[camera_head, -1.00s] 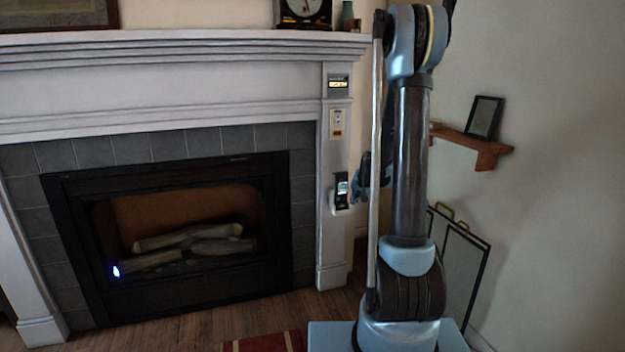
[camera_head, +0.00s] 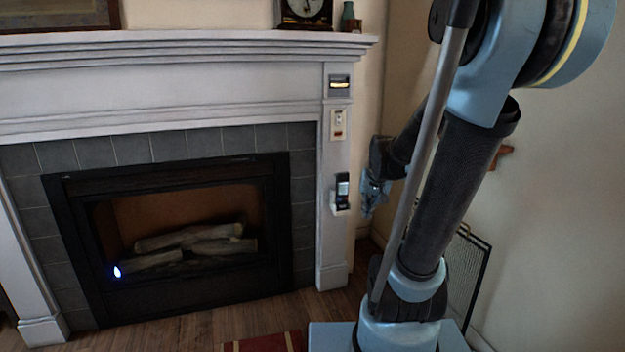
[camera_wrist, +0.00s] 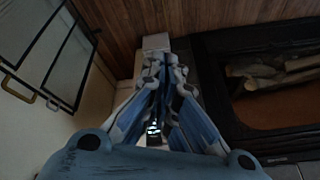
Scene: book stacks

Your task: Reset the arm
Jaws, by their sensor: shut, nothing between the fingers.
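My arm (camera_head: 445,195) rises from its blue base at the right of the head view and leans to the right, its elbow near the top edge. My gripper (camera_head: 367,208) hangs beyond the arm, just right of the fireplace's white side column. In the wrist view my gripper (camera_wrist: 166,72) is shut, its blue fingers together with nothing between them. A small black device (camera_head: 342,188) is mounted on the column close to the gripper in the head view. I cannot tell the exact gap between them.
The fireplace (camera_head: 180,230) with logs fills the left. A mantel (camera_head: 180,42) carries a clock (camera_head: 305,12). A dark-framed screen (camera_head: 468,275) leans at the right wall, behind my arm; it also shows in the wrist view (camera_wrist: 45,50). The wooden floor (camera_head: 180,332) in front is mostly clear.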

